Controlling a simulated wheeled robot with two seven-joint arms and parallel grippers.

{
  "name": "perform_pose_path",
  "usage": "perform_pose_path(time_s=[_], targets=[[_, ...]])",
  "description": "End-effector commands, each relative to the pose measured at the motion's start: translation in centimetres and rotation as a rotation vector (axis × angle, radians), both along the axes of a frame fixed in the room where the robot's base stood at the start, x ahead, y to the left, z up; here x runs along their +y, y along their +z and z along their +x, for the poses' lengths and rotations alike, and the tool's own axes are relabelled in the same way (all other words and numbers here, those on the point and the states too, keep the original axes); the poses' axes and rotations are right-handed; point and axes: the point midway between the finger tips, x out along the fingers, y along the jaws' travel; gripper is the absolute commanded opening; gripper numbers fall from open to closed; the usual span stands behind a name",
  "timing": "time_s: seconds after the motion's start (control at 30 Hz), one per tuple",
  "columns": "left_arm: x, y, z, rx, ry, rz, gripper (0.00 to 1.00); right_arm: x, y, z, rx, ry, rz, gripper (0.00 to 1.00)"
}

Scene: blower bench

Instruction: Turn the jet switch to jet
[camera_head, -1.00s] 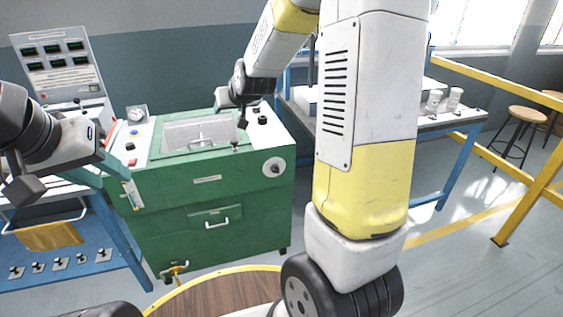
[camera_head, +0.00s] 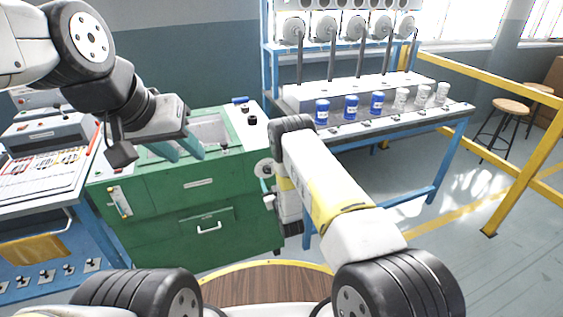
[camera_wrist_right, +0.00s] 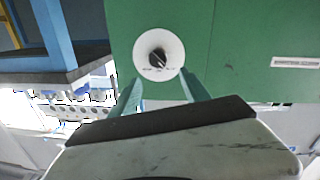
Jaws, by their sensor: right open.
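The jet switch is a round white dial (camera_head: 262,168) with a dark knob, on the right of the green cabinet's front. In the right wrist view the dial (camera_wrist_right: 158,48) fills the upper middle, its dark knob turned at a slant. My right gripper (camera_wrist_right: 161,77) is open and faces the dial, its teal fingertips low on either side and nothing between them. In the head view it is close by the cabinet's right front, its fingers mostly hidden. My left gripper (camera_head: 180,147) hangs over the cabinet's top, its teal fingers apart and empty.
The green cabinet (camera_head: 150,220) has a drawer handle (camera_head: 209,228) below. A blue-framed bench (camera_head: 400,125) with several blue and white cans stands to the right. A yellow rail (camera_head: 480,90) runs further right. A panel desk (camera_head: 45,160) stands at the left.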

Motion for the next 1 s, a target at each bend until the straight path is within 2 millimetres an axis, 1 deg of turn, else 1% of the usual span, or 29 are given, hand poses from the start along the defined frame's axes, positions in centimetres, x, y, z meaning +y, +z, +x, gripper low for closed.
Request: perform_pose_path(time_s=[0.03, 0.07, 0.13, 0.2, 0.27, 0.5, 0.63, 0.8, 1.0], targets=[[0.0, 0.0, 0.0, 0.0, 0.0, 0.0, 0.36, 0.3, -0.9, -0.6, -0.011, 0.01, -0.002, 0.54], [0.0, 0.0, 0.0, 0.0, 0.0, 0.0, 0.36, 0.3, -1.2, -0.9, -0.017, 0.013, -0.004, 0.54], [0.0, 0.0, 0.0, 0.0, 0.0, 0.0, 0.36, 0.5, -1.5, -1.1, -0.029, 0.017, -0.004, 0.54], [0.0, 0.0, 0.0, 0.0, 0.0, 0.0, 0.36, 0.6, -1.6, -0.9, -0.032, 0.019, -0.004, 0.54], [0.0, 0.0, 0.0, 0.0, 0.0, 0.0, 0.36, 0.8, -1.6, -0.3, -0.036, 0.019, -0.004, 0.54], [0.0, 0.0, 0.0, 0.0, 0.0, 0.0, 0.36, 1.7, -1.5, 3.5, -0.034, 0.018, -0.002, 0.54], [0.0, 0.0, 0.0, 0.0, 0.0, 0.0, 0.36, 2.1, -1.6, 5.1, -0.032, 0.017, -0.002, 0.54], [0.0, 0.0, 0.0, 0.0, 0.0, 0.0, 0.36, 2.3, -1.6, 6.2, -0.031, 0.017, -0.003, 0.54], [0.0, 0.0, 0.0, 0.0, 0.0, 0.0, 0.36, 2.3, -1.6, 6.3, -0.03, 0.017, -0.003, 0.54]])
